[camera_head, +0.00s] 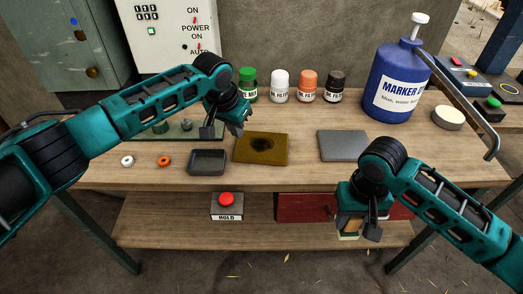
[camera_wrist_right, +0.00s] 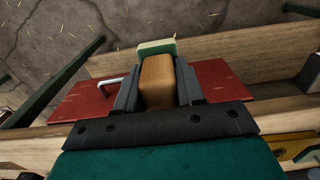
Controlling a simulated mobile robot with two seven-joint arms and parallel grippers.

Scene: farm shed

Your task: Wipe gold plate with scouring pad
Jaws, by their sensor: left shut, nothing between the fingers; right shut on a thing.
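The gold plate (camera_head: 261,149) lies flat on the workbench, with a dark smudge in its middle. My right gripper (camera_head: 357,232) is shut on the scouring pad (camera_head: 348,236), which hangs in front of the bench's front edge, to the right of and nearer than the plate. In the right wrist view the pad (camera_wrist_right: 157,80) shows a tan block between the fingers with a pale green end. My left gripper (camera_head: 222,133) is shut and empty, just above and left of the plate's far left corner.
A dark tray (camera_head: 207,162) sits left of the plate, and a grey plate (camera_head: 343,146) to its right. Several bottles (camera_head: 280,88) and a blue marker jug (camera_head: 397,80) stand behind. A red HOLD button (camera_head: 226,200) and a red box (camera_head: 300,207) are on the lower shelf.

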